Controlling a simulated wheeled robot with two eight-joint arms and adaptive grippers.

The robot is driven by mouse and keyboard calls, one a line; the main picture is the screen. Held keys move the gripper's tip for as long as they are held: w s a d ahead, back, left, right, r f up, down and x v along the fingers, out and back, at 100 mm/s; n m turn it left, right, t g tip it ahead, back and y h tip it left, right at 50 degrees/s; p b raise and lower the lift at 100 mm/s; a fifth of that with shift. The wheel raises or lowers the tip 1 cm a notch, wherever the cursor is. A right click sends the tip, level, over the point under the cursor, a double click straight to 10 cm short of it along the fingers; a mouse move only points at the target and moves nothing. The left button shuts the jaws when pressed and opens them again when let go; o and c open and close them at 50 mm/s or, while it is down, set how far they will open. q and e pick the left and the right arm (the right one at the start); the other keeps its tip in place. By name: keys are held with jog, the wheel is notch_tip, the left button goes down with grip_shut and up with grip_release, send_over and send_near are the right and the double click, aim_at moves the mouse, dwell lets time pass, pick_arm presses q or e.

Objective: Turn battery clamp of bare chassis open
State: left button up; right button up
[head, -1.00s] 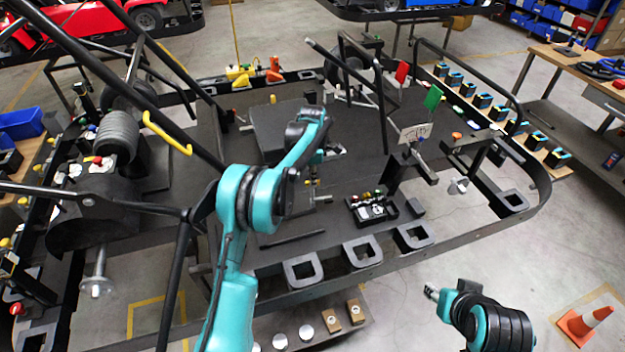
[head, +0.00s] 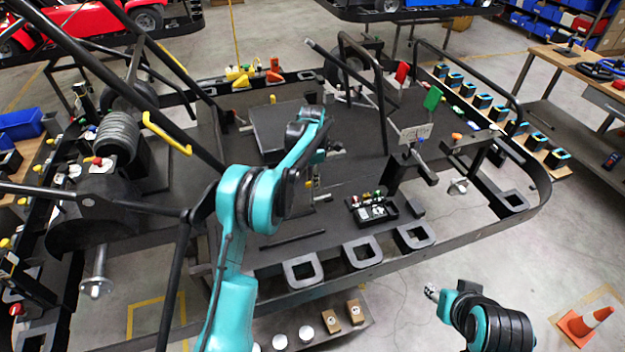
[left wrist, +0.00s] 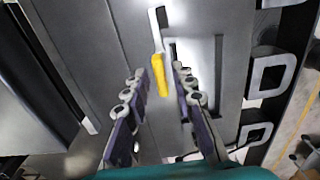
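The bare chassis (head: 345,175) is a dark flat frame in the middle of the head view. In the left wrist view, a yellow-handled lever (left wrist: 161,76), apparently the battery clamp, lies over a pale slot in the dark floor. My left gripper (left wrist: 160,72) is open, with one finger on each side of the yellow handle and visible gaps between. In the head view my left gripper (head: 314,178) points down at the chassis floor and is partly hidden by its wrist. My right gripper (head: 432,292) hangs apart at the lower right; its fingers are too small to judge.
A black block with coloured knobs (head: 372,208) sits right of my left gripper. Upright bars and red and green flags (head: 433,98) stand behind it. Square brackets (head: 362,252) line the near rail.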

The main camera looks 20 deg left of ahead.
pick_arm(q)
notch_tip(320, 180, up, 12)
dwell(0.7)
dwell(0.4)
jog(key=s+d+r+m+t+b, duration=0.1)
jog(key=s+r+m+t+b, duration=0.15)
jog(key=s+m, duration=0.6)
jog(key=s+d+r+m+t+b, duration=0.1)
jog(key=s+m+b, duration=0.3)
jog(key=s, duration=0.7)
jog(key=s+f+m+t+b, duration=0.1)
jog(key=s+f+m+t, duration=0.1)
jog(key=s+f+m, duration=0.4)
jog(key=s+f+m+t+b, duration=0.1)
jog(key=s+f+m, duration=0.5)
jog(key=s, duration=0.5)
jog(key=shift+d+t, duration=0.35)
